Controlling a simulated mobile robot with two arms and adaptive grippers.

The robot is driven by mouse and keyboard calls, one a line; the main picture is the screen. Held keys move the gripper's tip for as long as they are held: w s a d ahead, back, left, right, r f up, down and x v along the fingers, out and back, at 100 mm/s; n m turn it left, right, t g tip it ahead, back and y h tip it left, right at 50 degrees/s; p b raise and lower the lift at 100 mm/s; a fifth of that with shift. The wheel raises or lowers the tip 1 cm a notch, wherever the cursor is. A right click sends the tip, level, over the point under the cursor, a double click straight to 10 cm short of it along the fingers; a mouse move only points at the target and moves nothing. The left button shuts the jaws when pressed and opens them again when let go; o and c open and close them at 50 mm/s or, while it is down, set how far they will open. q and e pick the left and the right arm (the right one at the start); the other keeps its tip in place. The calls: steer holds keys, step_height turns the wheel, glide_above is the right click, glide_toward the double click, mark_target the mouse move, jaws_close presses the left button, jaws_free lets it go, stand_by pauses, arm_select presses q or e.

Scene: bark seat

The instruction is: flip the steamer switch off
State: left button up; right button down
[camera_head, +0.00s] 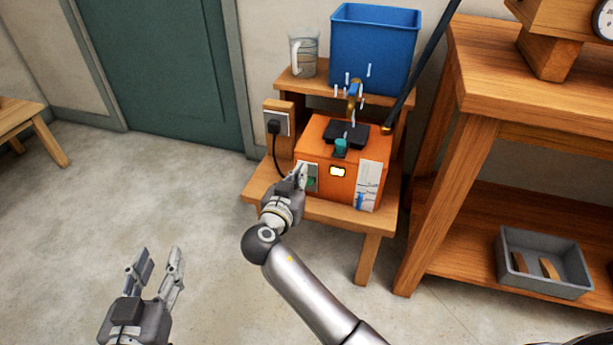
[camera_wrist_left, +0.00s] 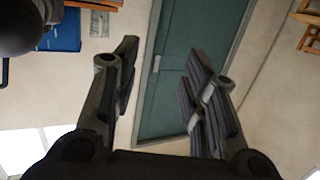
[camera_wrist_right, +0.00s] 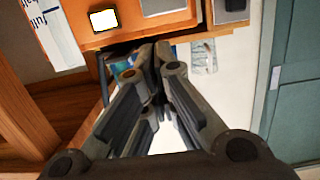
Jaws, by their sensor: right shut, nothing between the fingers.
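The steamer (camera_head: 352,192) is an orange box on a small wooden stand. Its front has a lit display (camera_head: 338,171), also in the right wrist view (camera_wrist_right: 103,19), and a grey switch plate (camera_head: 313,170) with a green part (camera_head: 311,182) at the left. The plate also shows at the top of the right wrist view (camera_wrist_right: 162,7). My right gripper (camera_head: 300,172) is shut and empty, right at the plate and partly covering it. I cannot tell whether it touches the switch. My left gripper (camera_head: 160,262) is open and empty over the floor.
A wall socket with a black plug (camera_head: 274,127) is left of the steamer. A blue tub (camera_head: 372,52) and a clear jug (camera_head: 303,54) stand on the shelf behind. A wooden bench (camera_head: 480,115) with a grey tray (camera_head: 543,283) is at right.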

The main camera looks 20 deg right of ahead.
mark_target(313, 155)
steer(key=x, duration=0.2)
steer(key=b+x, duration=0.1)
steer(key=x, duration=0.5)
steer(key=shift+s+f, duration=0.1)
steer(key=shift+f, duration=0.2)
steer(key=shift+s+a+f+b, duration=0.25)
steer(key=shift+s+f, duration=0.05)
steer(key=shift+f, duration=0.3)
steer(key=shift+s+a+f+b, duration=0.25)
steer(key=shift+s+f, duration=0.1)
steer(key=shift+f, duration=0.2)
steer(key=shift+s+f, duration=0.1)
steer(key=shift+f, duration=0.2)
arm_select(q)
step_height(313, 155, up, 10)
steer(key=d+t+h, duration=0.1)
steer(key=t+h, duration=0.1)
steer(key=t, duration=0.3)
steer(key=shift+s+t, duration=0.4)
steer(key=shift+s, duration=0.05)
arm_select(e)
steer(key=shift+a, duration=0.1)
arm_select(q)
steer(key=shift+s+d, duration=0.1)
arm_select(e)
steer(key=shift+f, duration=0.1)
